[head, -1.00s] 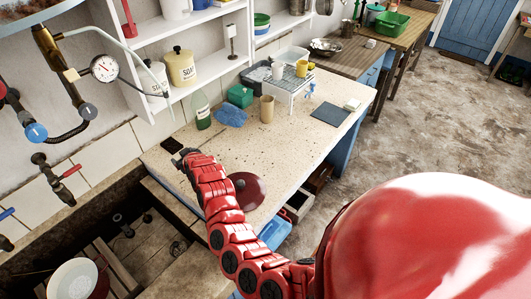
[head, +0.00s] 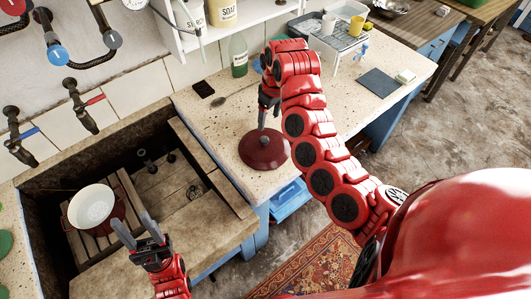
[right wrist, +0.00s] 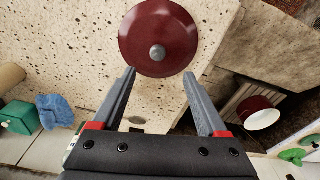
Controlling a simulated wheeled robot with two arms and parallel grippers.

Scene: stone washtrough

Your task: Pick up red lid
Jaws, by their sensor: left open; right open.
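The dark red round lid (head: 264,150) lies on the speckled stone counter near its front left edge, beside the sunken trough. My right gripper (head: 266,114) points down over the lid and is open and empty. In the right wrist view, the lid (right wrist: 170,30) with its grey knob (right wrist: 157,53) lies just beyond my right fingertips (right wrist: 159,75), roughly centred between them. I cannot tell how high the fingertips are above it. My left gripper (head: 134,222) is open and empty over the trough's front area.
A green bottle (head: 238,56), a dark cloth square (head: 380,82) and a rack with cups (head: 325,42) are further back. The counter right of the lid is clear.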

